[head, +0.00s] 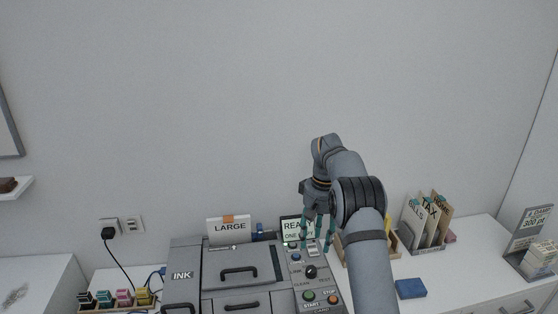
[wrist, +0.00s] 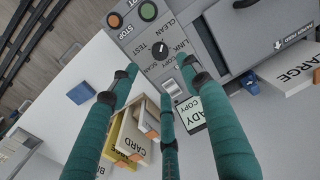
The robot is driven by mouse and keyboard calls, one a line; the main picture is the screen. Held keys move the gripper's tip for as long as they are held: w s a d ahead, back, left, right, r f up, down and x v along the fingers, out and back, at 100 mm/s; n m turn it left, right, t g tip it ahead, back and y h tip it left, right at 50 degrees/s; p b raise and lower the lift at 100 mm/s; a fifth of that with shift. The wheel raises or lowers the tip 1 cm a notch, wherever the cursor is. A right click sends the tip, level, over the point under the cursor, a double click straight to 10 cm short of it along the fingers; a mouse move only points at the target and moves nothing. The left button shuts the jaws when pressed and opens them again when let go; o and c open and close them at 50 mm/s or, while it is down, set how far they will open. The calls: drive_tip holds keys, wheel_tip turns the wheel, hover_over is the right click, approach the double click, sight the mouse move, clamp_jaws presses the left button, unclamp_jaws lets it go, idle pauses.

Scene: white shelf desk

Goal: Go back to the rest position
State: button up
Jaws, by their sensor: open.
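My gripper (head: 318,230) hangs from the bent arm over the right side of a grey copier-like machine (head: 188,255), with its teal fingers pointing down. In the wrist view my gripper (wrist: 165,90) shows its teal fingers spread apart with nothing between them. Beyond the fingers lies the machine's control panel (wrist: 150,38), with a black knob (wrist: 160,49) and a green and an orange button. Whether a fingertip touches the panel cannot be told.
A LARGE card (head: 229,228) and a READY screen (head: 291,229) stand at the machine's back. Right of the arm are a file holder (head: 428,249) and a blue block (head: 410,288). Ink bottles (head: 123,298) stand at left.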

sight(312, 269)
drive_tip(key=f, duration=1.2)
drive_tip(key=shift+s+a, duration=0.1)
drive_tip(key=shift+a, duration=0.2)
drive_tip(key=shift+r, duration=0.1)
